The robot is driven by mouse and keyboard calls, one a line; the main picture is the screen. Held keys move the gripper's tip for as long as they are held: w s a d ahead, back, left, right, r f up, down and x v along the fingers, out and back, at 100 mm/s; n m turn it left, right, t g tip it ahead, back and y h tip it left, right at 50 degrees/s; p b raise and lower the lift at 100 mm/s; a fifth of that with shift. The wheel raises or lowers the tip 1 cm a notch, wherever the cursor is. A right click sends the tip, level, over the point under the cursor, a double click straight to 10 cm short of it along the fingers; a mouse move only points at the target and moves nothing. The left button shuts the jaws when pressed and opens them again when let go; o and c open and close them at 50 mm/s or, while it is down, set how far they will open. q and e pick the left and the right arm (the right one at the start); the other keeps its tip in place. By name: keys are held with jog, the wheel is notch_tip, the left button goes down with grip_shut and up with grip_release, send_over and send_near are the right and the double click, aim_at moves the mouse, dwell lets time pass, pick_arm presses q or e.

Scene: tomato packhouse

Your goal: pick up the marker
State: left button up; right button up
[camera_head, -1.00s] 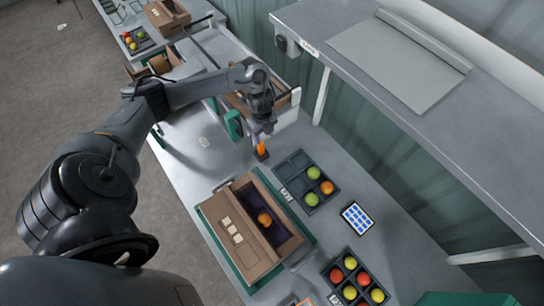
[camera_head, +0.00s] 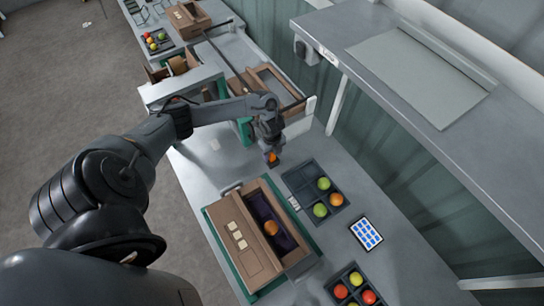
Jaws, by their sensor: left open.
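My left gripper (camera_head: 271,152) points down over the table, just left of the dark tray. A small orange object, probably the marker (camera_head: 272,158), shows at its fingertips. The gripper's jaws are open around or just above it; I cannot tell whether they touch it. The gripper hides the upper part of the orange object. My right gripper is not in view.
A dark compartment tray (camera_head: 294,180) with green and orange tomatoes stands right of the gripper. A shelf (camera_head: 440,130) overhangs the back.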

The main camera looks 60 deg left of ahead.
pick_arm(q)
jog(key=shift+f, duration=0.15)
grip_shut()
dwell(0.4)
